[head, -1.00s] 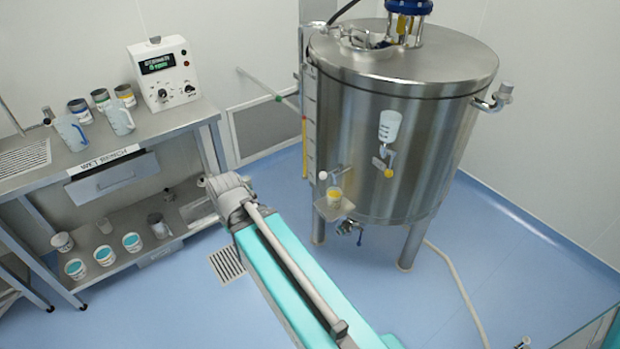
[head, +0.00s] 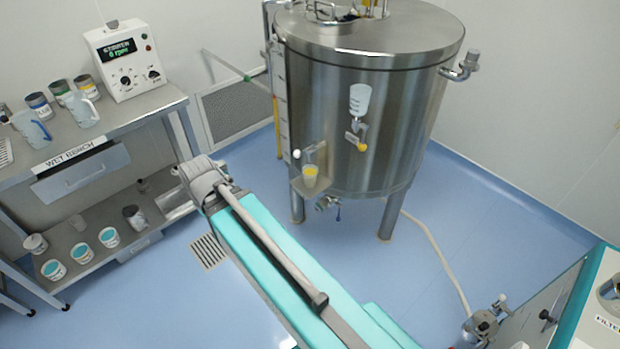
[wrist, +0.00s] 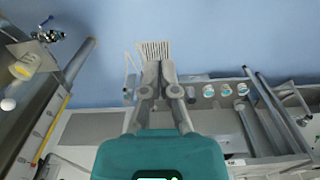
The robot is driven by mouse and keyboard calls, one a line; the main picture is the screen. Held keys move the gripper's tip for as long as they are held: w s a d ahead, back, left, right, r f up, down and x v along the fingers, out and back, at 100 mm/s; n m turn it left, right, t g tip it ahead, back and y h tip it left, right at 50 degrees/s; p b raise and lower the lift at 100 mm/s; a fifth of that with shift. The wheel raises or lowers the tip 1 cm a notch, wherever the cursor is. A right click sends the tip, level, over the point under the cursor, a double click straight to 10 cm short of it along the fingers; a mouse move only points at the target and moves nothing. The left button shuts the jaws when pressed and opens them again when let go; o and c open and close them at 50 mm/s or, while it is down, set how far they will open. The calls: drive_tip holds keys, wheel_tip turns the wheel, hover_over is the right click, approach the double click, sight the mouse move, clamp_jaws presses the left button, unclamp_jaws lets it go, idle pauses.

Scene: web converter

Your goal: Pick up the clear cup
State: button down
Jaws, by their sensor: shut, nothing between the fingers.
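Which one the task means I cannot tell. My gripper (wrist: 158,68) is shut and empty in the wrist view, pointing toward the floor grate. It is apart from both cups. In the head view my arm shows, but the fingers cannot be made out.
The wet bench (head: 150,103) carries cans, jugs and a control box (head: 124,60). Several white cups (head: 109,237) and a metal cup (head: 135,217) stand on its lower shelf. The steel tank (head: 400,130) stands at centre right, with a hose on the floor. Blue floor (head: 480,215) is open right of it.

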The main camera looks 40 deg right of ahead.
drive_tip(key=c, duration=1.3)
unclamp_jaws()
drive_tip(key=shift+c, duration=0.2)
drive_tip(key=o, duration=0.4)
drive_tip(key=shift+d+f, duration=0.1)
drive_tip(key=shift+f, duration=0.1)
drive_tip(key=shift+o, duration=1.2)
drive_tip(key=shift+w+d+f+b, duration=0.2)
drive_tip(key=shift+f+b, duration=0.1)
drive_tip(key=shift+b, duration=0.2)
drive_tip(key=o, duration=0.7)
drive_tip(key=w+d+f+n+h+b, duration=0.1)
drive_tip(key=d+f+h+b, duration=0.1)
drive_tip(key=d+f+b, duration=0.2)
drive_tip(key=shift+w+d+f+n+t+b, duration=0.15)
drive_tip(key=shift+w+f+n+t+b, duration=0.2)
drive_tip(key=shift+t+b, duration=0.1)
drive_tip(key=w+d+f+n+t+h+b, duration=0.3)
drive_tip(key=d+f+n+h+b, duration=0.4)
drive_tip(key=d+f+n+b, duration=0.3)
drive_tip(key=w+d+f+n+t+h+b, duration=0.3)
drive_tip(key=w+d+f+n+h+b, duration=0.3)
drive_tip(key=d+f+n+b, duration=0.5)
drive_tip(key=d+h+b, duration=0.1)
drive_tip(key=d+b, duration=0.7)
drive_tip(key=b, duration=1)
drive_tip(key=shift+d+h, duration=0.15)
drive_tip(key=shift+h, duration=0.15)
